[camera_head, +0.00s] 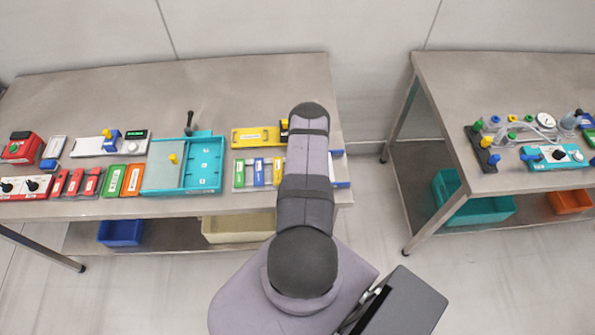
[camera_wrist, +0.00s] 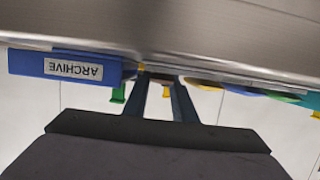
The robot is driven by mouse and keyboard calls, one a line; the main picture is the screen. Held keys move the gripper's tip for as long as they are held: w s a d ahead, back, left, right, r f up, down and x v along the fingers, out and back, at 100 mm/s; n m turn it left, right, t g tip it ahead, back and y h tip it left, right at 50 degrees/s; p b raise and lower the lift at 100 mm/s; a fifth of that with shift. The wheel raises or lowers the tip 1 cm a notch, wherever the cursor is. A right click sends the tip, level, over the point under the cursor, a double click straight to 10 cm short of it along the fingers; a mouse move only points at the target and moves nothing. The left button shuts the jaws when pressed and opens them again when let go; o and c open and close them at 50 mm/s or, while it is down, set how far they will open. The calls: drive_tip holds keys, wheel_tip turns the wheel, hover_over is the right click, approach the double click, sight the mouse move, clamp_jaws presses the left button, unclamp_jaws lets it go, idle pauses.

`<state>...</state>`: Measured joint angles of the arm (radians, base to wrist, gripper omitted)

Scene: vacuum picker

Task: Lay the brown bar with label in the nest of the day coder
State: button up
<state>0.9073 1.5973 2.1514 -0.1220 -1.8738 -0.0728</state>
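I cannot make out a brown bar with label for certain in either view. An orange-brown labelled block (camera_head: 133,180) lies beside a green one on the left table. I cannot tell surely which device is the day coder; a white unit with a small green display (camera_head: 135,134) stands toward the back. My arm reaches over the right part of this table and hides its own gripper in the head view. In the wrist view my gripper (camera_wrist: 160,80) has two dark fingers with a gap between them. Whether something is held at their tips is unclear.
A blue box marked ARCHIVE (camera_wrist: 75,68) is left of the fingers in the wrist view. A teal tray (camera_head: 205,165), a yellow fixture (camera_head: 256,137) and several coloured labelled bars (camera_head: 259,172) crowd the left table. A second table (camera_head: 470,85) stands right, across a gap.

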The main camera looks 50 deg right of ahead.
drive_tip(key=o, duration=0.4)
drive_tip(key=p+v, duration=0.2)
drive_tip(key=v, duration=0.1)
drive_tip(key=shift+s+a+r, duration=0.15)
drive_tip(key=shift+s+r, duration=0.05)
drive_tip(key=shift+r, duration=0.05)
drive_tip(key=shift+o, duration=0.5)
drive_tip(key=shift+s+a+p, duration=0.5)
drive_tip(key=shift+p, duration=0.15)
